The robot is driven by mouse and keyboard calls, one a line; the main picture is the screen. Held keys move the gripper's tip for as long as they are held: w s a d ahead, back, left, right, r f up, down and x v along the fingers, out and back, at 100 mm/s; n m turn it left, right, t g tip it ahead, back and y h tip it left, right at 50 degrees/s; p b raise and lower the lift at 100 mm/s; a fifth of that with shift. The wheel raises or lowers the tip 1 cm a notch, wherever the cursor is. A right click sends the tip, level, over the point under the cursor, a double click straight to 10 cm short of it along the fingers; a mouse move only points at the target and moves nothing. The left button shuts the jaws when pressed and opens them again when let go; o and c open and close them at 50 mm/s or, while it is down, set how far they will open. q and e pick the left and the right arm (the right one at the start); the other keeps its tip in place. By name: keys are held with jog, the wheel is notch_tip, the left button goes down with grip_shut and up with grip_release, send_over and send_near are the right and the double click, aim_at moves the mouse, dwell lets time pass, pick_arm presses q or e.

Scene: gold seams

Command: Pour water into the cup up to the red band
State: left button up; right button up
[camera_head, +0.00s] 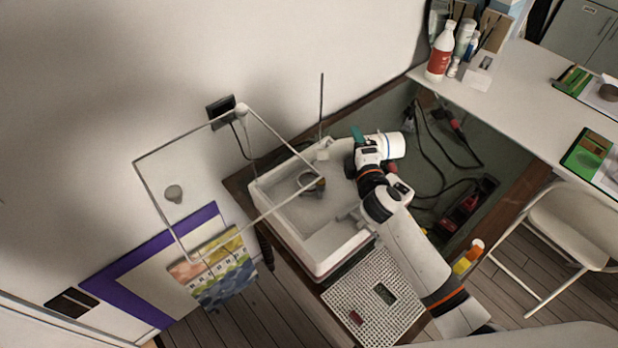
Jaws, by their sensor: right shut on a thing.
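My right arm comes in from the lower right and bends over the white sink's (278,218) right rim. My right gripper (372,149) is at the sink's upper right corner, its fingers mostly hidden by the wrist. No red band or water can be made out. My left gripper is not in view.
A thin upright rod (322,108) stands behind the sink. A perforated white board (365,300) lies in front of it. Cables and a red tool (461,212) lie to the right. Bottles (440,52) stand on the white table (520,95). A folding chair (568,228) is at right.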

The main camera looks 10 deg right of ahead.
jog(key=shift+d, duration=0.3)
jog(key=shift+w+d, duration=0.1)
jog(key=shift+d, duration=0.1)
dwell(0.8)
jog(key=m+b, duration=0.1)
jog(key=m, duration=0.2)
jog(key=shift+a+r+y, duration=0.1)
jog(key=shift+r+y, duration=0.05)
jog(key=shift+y, duration=0.15)
jog(key=shift+a+r+m, duration=0.1)
jog(key=shift+r+m, duration=0.05)
jog(key=shift+m, duration=0.25)
jog(key=shift+a+m, duration=0.3)
jog(key=shift+m, duration=0.3)
dwell(0.7)
